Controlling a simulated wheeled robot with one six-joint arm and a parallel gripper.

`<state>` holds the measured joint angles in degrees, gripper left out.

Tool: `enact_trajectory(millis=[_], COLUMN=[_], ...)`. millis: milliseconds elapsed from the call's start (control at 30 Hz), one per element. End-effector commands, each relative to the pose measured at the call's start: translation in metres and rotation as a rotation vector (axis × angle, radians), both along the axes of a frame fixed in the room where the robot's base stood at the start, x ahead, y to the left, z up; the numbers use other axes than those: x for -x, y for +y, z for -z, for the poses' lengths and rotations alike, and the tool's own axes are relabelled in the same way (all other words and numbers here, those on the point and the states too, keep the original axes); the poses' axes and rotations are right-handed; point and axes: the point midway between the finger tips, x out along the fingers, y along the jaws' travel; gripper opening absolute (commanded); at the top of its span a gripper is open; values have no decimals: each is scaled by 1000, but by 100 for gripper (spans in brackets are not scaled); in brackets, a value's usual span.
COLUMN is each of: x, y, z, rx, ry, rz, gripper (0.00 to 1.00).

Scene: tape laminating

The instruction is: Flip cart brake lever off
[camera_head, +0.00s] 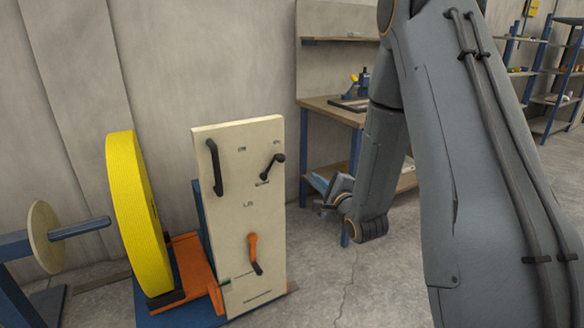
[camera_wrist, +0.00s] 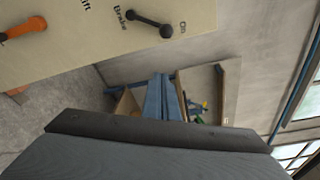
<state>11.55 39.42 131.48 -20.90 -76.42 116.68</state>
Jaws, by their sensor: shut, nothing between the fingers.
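The cart (camera_head: 216,295) has an upright cream panel (camera_head: 225,225) facing me. The brake lever (camera_head: 271,166) is a short black lever with a round knob at the panel's upper right, tilted up to the right. In the wrist view the brake lever (camera_wrist: 149,23) lies beside the printed words "Brake" and "On", its knob toward "On". An orange-and-black lever (camera_head: 254,253) sits lower on the panel, and its orange part (camera_wrist: 22,29) shows in the wrist view. My gripper (camera_head: 328,208) is shut and empty, right of the panel and apart from it; its fingertips are partly hidden.
A black handle (camera_head: 214,167) is at the panel's upper left. A large yellow roll (camera_head: 134,215) stands on the cart behind the panel. A wooden workbench (camera_head: 335,107) is behind my arm. Floor right of the panel is clear.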

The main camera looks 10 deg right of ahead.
Motion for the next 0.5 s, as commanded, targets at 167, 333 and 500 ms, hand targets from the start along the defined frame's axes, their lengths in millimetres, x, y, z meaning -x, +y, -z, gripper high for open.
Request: enact_trajectory(millis=[167,333,500], x=[0,0,-8], y=[0,0,1], z=[-2,-2,-1], rx=[-28,-26,-24], ry=[-14,-13,-12], rz=[-2,-2,-1], gripper=[0,0,0])
